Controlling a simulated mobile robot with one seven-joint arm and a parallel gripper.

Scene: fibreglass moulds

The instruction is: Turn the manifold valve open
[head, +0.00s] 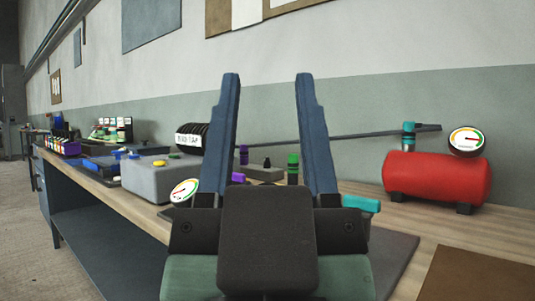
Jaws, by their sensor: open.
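My gripper (267,82) is in the middle of the head view, its two blue fingers wide apart with nothing between the tips. Beyond and between the fingers, low on the bench, are a purple fitting (243,155), a green-topped fitting (293,168) and a grey block (265,174). A teal handle-like piece (361,203) sticks out just right of the right finger. Another teal fitting (408,135) is on a dark pipe by the red tank. I cannot tell which is the manifold valve. My gripper hides the bench behind it.
The red tank (436,178) with a round gauge (466,140) stands on the wooden bench (400,215) at right. A grey box (160,180), another gauge (184,191) and a dark coil (194,136) stand left. A brown mat (480,276) lies clear at front right.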

